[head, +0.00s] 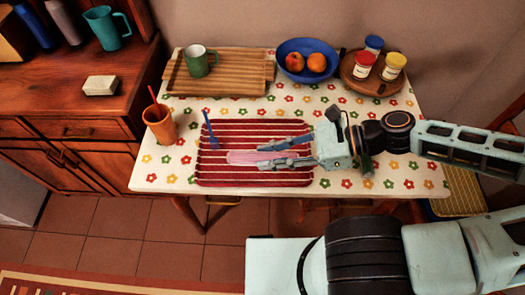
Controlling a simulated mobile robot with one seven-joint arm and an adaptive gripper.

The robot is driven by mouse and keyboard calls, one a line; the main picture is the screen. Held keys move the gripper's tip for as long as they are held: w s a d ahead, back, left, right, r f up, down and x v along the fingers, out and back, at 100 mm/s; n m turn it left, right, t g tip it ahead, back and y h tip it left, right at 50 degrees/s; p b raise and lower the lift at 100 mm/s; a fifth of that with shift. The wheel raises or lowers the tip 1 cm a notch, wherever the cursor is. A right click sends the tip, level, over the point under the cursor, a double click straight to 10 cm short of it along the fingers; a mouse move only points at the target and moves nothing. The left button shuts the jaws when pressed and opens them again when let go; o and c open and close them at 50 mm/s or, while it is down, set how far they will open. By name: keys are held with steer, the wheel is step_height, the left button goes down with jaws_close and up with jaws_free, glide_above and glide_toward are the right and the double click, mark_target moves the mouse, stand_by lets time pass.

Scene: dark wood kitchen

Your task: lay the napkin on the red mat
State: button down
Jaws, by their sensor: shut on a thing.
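The red mat (255,128), with thin white stripes, lies at the front middle of the table. The pink napkin (241,157) is over the middle of the mat. My gripper (263,156) reaches in from the right over the mat, and its fingers are on the napkin's right part. It is shut on the napkin, and the fingers hide some of it. I cannot tell whether the napkin touches the mat or is held just above it. A blue fork (210,131) is at the mat's upper left.
An orange cup (159,124) with a red item stands left of the mat. Behind are a wooden board (235,75) with a green mug (199,62), a blue bowl (294,46) of fruit, and a round tray (362,86) with several jars. My arm covers the table's right side.

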steer(key=w+f, duration=0.2)
steer(key=w, duration=0.1)
steer(key=w+a+f+b, duration=0.1)
steer(key=w+f, duration=0.1)
steer(key=w, duration=0.1)
steer(key=w+f, duration=0.3)
steer(key=shift+a+f+b, duration=0.1)
steer(key=shift+a+b, duration=0.15)
steer(key=shift+b, duration=0.15)
steer(key=shift+w+f, duration=0.25)
steer(key=shift+w+f+b, duration=0.15)
steer(key=shift+f+b, duration=0.25)
steer(key=shift+f, duration=1.3)
steer(key=c, duration=1.7)
jaws_free()
steer(key=p+v, duration=0.1)
steer(key=v, duration=1.1)
